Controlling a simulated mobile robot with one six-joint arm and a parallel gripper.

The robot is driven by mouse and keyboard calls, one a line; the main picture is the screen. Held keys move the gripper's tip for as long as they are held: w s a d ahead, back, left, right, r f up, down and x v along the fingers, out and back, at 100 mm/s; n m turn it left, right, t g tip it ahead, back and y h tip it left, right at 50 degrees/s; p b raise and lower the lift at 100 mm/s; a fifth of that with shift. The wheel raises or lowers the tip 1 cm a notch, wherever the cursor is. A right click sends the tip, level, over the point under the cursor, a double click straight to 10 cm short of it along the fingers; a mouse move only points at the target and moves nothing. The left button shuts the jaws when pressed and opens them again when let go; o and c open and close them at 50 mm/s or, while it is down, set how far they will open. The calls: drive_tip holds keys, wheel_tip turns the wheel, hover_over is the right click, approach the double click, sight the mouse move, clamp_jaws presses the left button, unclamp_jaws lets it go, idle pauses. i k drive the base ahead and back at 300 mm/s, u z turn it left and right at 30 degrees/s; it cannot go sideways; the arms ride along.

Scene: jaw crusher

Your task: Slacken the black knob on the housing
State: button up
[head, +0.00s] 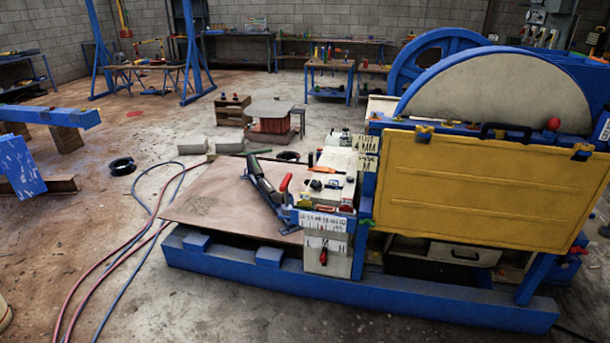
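The yellow guard panel (470,190) of the crusher housing faces me at the right, in front of a large grey disc (495,90). A black handle (506,131) sits on its top edge, with a red knob (553,124) to the right of it. To the left is a pale block (335,180) crowded with small fittings, some of them dark. At this size I cannot tell which dark part is the black knob. My gripper is not in view.
A blue base beam (350,286) runs along the machine's front. Red and blue hoses (130,245) cross the floor at the left. A flat brown sheet (215,195) lies left of the block. Blue beams (45,115) stand at the far left. The front-left floor is mostly clear.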

sight(315, 184)
drive_tip(key=u, duration=0.35)
drive_tip(key=i, duration=1.15)
drive_tip(key=z, duration=0.15)
